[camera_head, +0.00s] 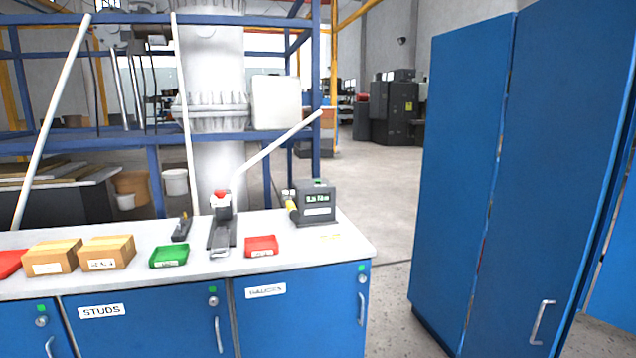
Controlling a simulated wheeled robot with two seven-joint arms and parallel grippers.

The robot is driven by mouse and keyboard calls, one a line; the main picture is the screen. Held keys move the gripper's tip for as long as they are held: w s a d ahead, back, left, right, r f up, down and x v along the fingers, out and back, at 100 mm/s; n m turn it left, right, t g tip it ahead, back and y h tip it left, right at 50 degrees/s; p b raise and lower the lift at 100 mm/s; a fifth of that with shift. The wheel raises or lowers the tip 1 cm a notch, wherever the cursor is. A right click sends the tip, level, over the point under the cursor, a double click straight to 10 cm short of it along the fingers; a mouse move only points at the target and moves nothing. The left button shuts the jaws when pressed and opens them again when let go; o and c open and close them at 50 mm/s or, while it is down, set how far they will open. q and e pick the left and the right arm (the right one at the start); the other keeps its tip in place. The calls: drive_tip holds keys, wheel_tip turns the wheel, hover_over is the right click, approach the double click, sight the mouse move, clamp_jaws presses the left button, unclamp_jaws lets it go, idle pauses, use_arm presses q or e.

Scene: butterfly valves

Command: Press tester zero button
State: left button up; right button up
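A dark grey box-shaped tester (313,205) with a small green-lit display (318,198) stands at the right end of the workbench top. A small green spot (318,182) shows on its top, and a yellow part (291,206) sticks out at its left side. I cannot make out which part is the zero button. Neither of my grippers is in view.
The workbench (345,243) has blue cabinet doors below. A red tray (262,246), a green tray (169,256), cardboard boxes (107,252) and a long-levered device (222,232) stand left of the tester. A tall blue cabinet (462,170) stands at right, with open floor between.

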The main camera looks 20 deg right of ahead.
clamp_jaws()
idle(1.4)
